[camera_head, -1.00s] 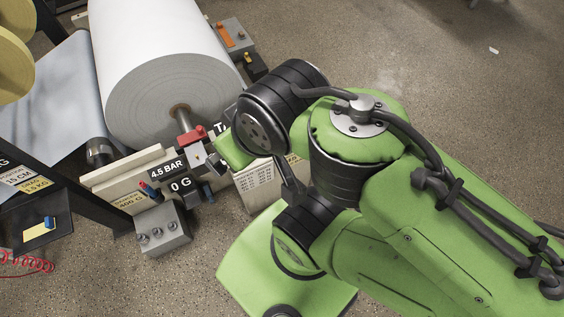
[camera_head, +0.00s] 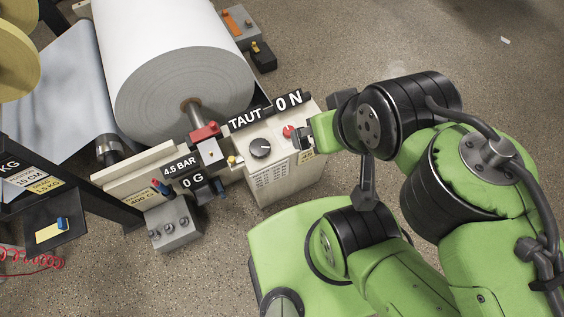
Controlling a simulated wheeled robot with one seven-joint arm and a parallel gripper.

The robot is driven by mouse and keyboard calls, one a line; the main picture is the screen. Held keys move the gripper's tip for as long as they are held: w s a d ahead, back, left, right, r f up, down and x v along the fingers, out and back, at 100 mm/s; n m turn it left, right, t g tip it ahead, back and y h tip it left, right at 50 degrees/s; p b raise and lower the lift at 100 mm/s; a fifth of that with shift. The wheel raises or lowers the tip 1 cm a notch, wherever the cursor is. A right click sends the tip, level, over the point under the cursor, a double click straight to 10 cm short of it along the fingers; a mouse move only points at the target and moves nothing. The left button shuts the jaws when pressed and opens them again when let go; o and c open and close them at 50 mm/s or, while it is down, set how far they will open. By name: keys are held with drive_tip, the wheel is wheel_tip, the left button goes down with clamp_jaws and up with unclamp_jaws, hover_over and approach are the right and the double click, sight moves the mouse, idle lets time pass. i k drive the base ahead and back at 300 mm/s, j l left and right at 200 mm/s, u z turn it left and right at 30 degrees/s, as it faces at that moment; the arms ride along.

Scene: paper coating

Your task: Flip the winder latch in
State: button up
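The big white paper roll (camera_head: 175,75) sits on its shaft (camera_head: 194,114) at the upper left. A red block-shaped part (camera_head: 205,132), which looks like the winder latch, sits at the near end of the shaft, above a pale metal plate (camera_head: 211,152). I cannot tell its exact position. My gripper (camera_head: 305,134) is at the right end of the control box, well to the right of the red part. It is close to a red knob (camera_head: 288,131); whether they touch is unclear. The fingers are small and partly hidden by my arm.
The cream control box (camera_head: 285,178) carries a black dial (camera_head: 260,148) and signs reading "TAUT" and "0 N". A grey box with several knobs (camera_head: 172,226) stands at the lower left. A dark post (camera_head: 95,203) is left of it.

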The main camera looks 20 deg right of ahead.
sight(233, 161)
drive_tip(key=j+u, duration=0.2)
drive_tip(key=u, duration=0.3)
drive_tip(key=i+j+u, duration=0.1)
drive_tip(key=u, duration=0.4)
drive_tip(key=i+j+u, duration=0.1)
drive_tip(key=u, duration=0.35)
drive_tip(key=i+j+u, duration=0.15)
drive_tip(key=u, duration=0.35)
drive_tip(key=j, duration=0.1)
